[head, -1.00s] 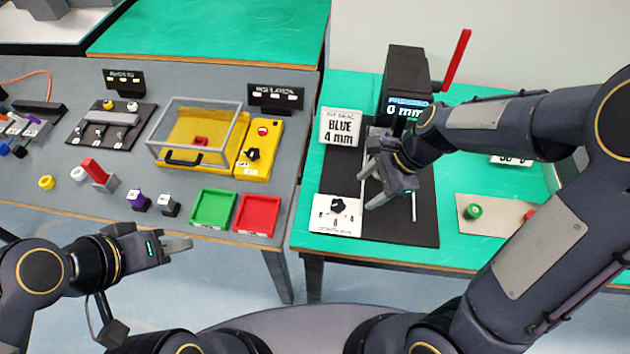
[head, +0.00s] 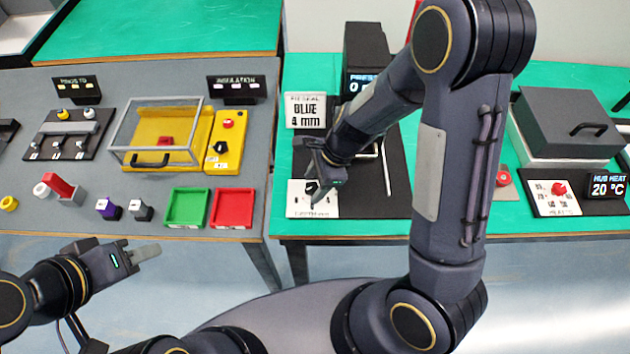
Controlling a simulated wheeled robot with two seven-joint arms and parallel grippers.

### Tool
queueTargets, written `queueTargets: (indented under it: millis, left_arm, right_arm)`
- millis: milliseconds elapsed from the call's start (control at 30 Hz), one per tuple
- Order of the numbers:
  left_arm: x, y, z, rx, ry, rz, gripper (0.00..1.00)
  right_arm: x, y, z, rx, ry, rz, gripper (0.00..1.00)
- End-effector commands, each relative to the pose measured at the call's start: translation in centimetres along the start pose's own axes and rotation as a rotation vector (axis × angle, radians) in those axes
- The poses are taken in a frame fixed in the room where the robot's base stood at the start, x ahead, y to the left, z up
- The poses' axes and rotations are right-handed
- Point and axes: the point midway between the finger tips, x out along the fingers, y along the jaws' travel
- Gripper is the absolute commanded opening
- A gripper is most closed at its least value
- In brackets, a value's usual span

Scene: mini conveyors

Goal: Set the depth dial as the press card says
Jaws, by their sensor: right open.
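The depth dial's white plate (head: 297,207) lies at the mat's front left. The black dial (head: 311,187) is partly hidden by my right gripper (head: 311,172). That gripper is open, its fingers over the dial area; whether they touch the dial I cannot tell. My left gripper (head: 150,252) is empty in front of the grey table; its finger gap is unclear.
Green (head: 186,207) and red (head: 232,208) trays sit at the grey table's front edge, left of a gap between tables. A yellow covered box (head: 160,135) stands behind them. On the right are a grey lidded heater (head: 568,120) and its "20 °C" display (head: 607,186).

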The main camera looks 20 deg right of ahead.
Motion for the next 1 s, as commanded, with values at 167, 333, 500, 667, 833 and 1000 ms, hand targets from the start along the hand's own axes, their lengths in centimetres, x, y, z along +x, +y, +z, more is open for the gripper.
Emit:
queueTargets:
  millis: [167,333,500,667,833,1000]
  left_arm:
    - [-0.02,0.0,-0.01,0.0,0.0,0.0,0.36]
    - [-0.01,0.0,-0.01,0.0,0.0,0.0,0.36]
    - [-0.02,0.01,-0.01,0.0,0.0,0.0,0.36]
    - [-0.06,0.03,-0.04,0.0,0.0,0.0,0.36]
    - [-0.25,0.11,-0.13,0.0,0.0,0.0,0.36]
    - [-0.56,0.25,-0.28,0.0,0.0,0.0,0.36]
  right_arm:
    - [-0.03,0.0,0.02,0.0,0.0,0.0,0.5]
    - [-0.04,0.0,0.02,0.0,0.0,0.0,0.28]
    - [-0.05,0.0,0.02,0.0,-0.001,0.0,0.1]
    - [-0.08,-0.02,0.04,-0.009,-0.001,0.004,0.1]
    - [-0.14,-0.09,0.07,-0.055,-0.001,0.022,0.1]
    - [-0.15,-0.19,0.1,-0.149,-0.001,0.062,0.1]
